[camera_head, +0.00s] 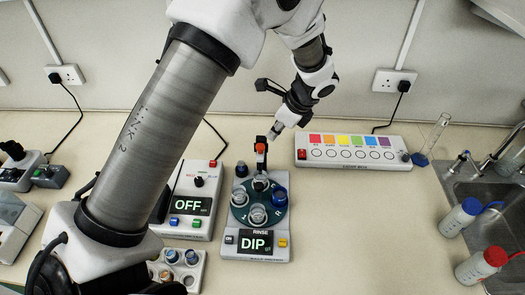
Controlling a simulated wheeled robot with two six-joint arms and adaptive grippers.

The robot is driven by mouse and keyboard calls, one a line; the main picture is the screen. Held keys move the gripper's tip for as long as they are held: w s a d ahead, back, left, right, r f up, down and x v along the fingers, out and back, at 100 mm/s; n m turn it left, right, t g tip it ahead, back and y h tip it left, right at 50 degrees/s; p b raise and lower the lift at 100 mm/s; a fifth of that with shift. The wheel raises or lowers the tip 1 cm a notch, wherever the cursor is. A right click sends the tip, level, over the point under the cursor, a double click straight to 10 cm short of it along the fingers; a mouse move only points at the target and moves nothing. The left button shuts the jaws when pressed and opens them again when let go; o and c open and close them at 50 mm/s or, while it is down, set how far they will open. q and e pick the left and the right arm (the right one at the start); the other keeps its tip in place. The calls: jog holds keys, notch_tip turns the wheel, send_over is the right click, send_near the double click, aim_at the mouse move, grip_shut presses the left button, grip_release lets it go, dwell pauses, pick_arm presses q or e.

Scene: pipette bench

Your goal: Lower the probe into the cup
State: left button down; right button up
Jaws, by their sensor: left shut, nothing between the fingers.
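The dip device (256,243) stands in the middle of the bench and its screen reads "DIP". Its round turntable (240,199) carries several small cups, among them a clear cup (257,216) at the front and a blue one (279,197) at the right. The probe holder with a red-orange top (260,148) rises at the back of the device. The probe tip is too small to make out. My left gripper (274,132) is shut and empty, just above and right of the red-orange top. I cannot tell whether they touch. My right gripper is out of view.
A box reading "OFF" (187,206) stands close on the left, partly behind my left arm. A colour-strip box (352,152) lies at the back right. A glass cylinder (432,138), a sink (484,190) and wash bottles (460,217) are at the right. Bench right of the device is clear.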

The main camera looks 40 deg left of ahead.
aim_at(262, 147)
pick_arm(q)
jog(key=f+b, duration=0.1)
jog(key=s+a+f+b, duration=0.1)
jog(key=s+f+b, duration=0.1)
jog(key=shift+a+f+b, duration=0.1)
jog(key=shift+a+b, duration=0.25)
jog(key=shift+a, duration=0.05)
jog(key=shift+w+a+f, duration=0.1)
jog(key=shift+w+f, duration=0.05)
jog(key=shift+w, duration=0.35)
jog(key=shift+s, duration=0.2)
jog(key=shift+s+f, duration=0.1)
jog(key=shift+f, duration=0.15)
jog(key=f+b, duration=0.1)
jog(key=f, duration=0.2)
jog(key=shift+d+f, duration=0.2)
jog(key=d+f+p+v, duration=0.1)
jog(key=d+p+v, duration=0.1)
jog(key=v, duration=1.1)
jog(key=shift+w+d+r, duration=0.15)
jog(key=shift+w+r, duration=0.15)
jog(key=shift+r, duration=0.1)
